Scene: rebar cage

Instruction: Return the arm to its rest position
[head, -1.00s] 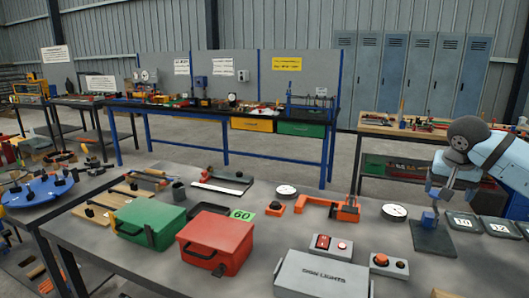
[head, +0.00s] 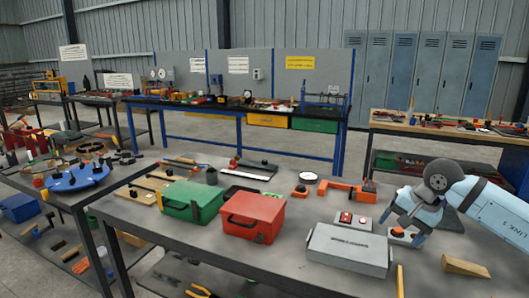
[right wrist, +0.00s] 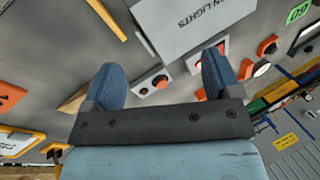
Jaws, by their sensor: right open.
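My right gripper (head: 401,226) hangs at the right of the grey table in the head view, with its arm coming in from the right edge. It appears in front of a small light box with a red-orange button (head: 401,236), partly covering it. In the right wrist view, the gripper (right wrist: 163,76) has its two blue fingers wide apart. The same button box (right wrist: 153,83) shows between them, and nothing is held. I cannot tell the exact height above the table. My left gripper is not in view.
On the table (head: 300,275) stand a grey labelled box (head: 347,251), a two-button box (head: 353,221), a red case (head: 252,216), a green case (head: 193,201) and a wooden wedge (head: 465,266). Behind are a workbench (head: 240,106) and lockers (head: 430,70).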

